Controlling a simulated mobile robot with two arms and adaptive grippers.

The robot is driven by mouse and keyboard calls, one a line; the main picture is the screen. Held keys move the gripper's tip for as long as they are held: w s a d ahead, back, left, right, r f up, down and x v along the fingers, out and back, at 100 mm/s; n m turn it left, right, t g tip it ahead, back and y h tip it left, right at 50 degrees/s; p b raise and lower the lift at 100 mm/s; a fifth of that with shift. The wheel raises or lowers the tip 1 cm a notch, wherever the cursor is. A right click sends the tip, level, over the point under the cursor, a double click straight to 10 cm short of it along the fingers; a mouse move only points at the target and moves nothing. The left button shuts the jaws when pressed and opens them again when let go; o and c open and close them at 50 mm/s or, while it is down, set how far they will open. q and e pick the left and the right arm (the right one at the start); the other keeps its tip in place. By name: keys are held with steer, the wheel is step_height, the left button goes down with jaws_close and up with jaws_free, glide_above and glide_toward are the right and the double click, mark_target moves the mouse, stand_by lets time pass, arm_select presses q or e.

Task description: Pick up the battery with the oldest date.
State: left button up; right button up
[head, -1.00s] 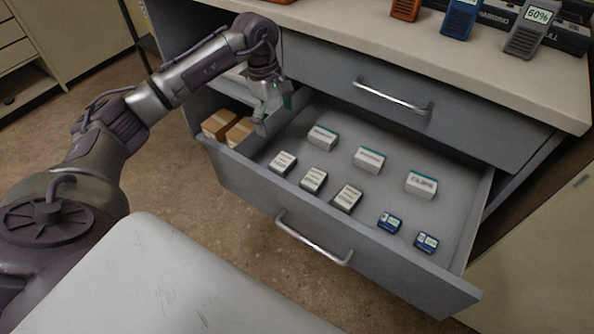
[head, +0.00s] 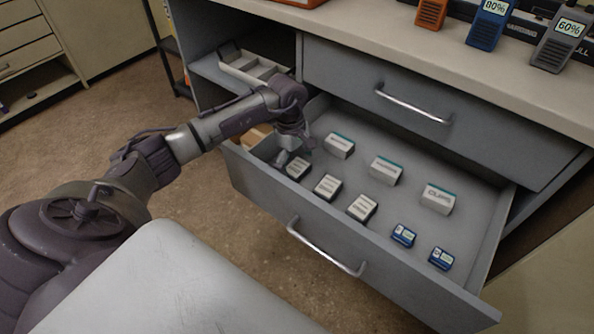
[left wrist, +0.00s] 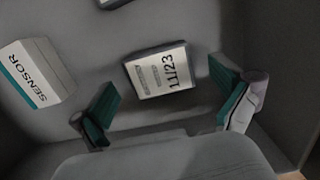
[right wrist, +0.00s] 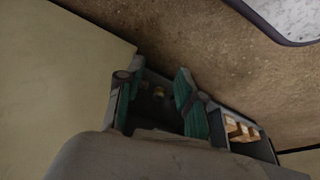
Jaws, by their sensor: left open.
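Three dark batteries with white labels lie in a row in the open drawer: the left one (head: 298,167), the middle one (head: 327,187) and the right one (head: 362,208). My left gripper (head: 283,158) is low in the drawer's left end, beside the left battery. In the left wrist view, a battery labelled 11/23 (left wrist: 160,72) lies just beyond and between the open, empty fingers (left wrist: 167,108). The other batteries' dates are too small to read. My right gripper (right wrist: 158,105) is open and empty, away from these batteries.
Teal-and-white boxes stand behind the batteries, one marked CLIPS (head: 437,198) and one marked SENSOR (left wrist: 35,75). Two small blue items (head: 403,236) (head: 441,258) lie at the drawer's right. The drawer front (head: 270,205) and closed upper drawer (head: 420,95) bound the space.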

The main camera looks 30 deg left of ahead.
arm_select(q)
steer(key=shift+f, duration=0.55)
steer(key=c, duration=1.3)
steer(key=shift+r, duration=0.1)
